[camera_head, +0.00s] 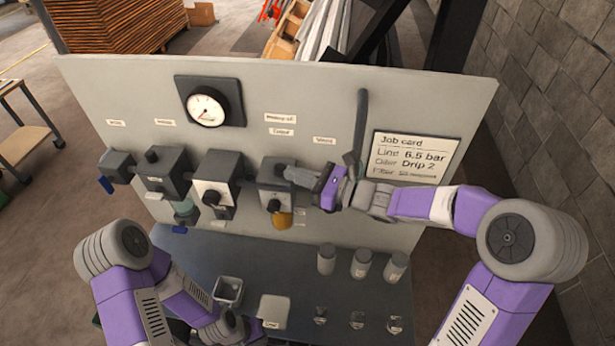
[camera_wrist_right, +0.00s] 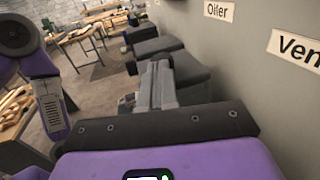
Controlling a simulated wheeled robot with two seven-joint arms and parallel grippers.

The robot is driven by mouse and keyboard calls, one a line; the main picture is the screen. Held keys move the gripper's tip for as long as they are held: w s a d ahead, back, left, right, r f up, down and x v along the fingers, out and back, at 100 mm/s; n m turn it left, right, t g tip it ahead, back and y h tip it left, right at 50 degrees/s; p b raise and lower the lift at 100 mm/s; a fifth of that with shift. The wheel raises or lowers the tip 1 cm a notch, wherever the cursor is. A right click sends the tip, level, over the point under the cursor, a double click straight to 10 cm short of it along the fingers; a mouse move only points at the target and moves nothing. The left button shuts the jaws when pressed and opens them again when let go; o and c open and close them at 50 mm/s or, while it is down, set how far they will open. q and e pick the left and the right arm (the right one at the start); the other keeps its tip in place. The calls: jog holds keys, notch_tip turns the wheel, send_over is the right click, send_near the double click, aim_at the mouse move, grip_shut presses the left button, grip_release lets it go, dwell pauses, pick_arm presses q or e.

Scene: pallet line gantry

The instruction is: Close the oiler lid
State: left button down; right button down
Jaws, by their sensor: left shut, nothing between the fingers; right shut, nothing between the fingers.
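The oiler (camera_head: 268,197) is a grey block with an amber bowl (camera_head: 282,220) below it, at the right end of the row of units on the grey panel. My right gripper (camera_head: 284,172) is shut and empty, with its tips at the oiler's upper right. In the right wrist view the gripper (camera_wrist_right: 157,68) is in front of dark blocks on the panel. I cannot tell whether it touches the oiler, and the lid's position is not clear. My left gripper (camera_head: 252,334) is shut and empty, low over the bench near the bottom edge.
A gauge (camera_head: 206,108) and other line units (camera_head: 215,172) are left of the oiler. The bench holds a small bin (camera_head: 229,290), a pale block (camera_head: 274,309) and several canisters (camera_head: 361,263).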

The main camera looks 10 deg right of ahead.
jog(key=shift+a+r, duration=0.15)
jog(key=v, duration=1.4)
jog(key=shift+f, duration=0.25)
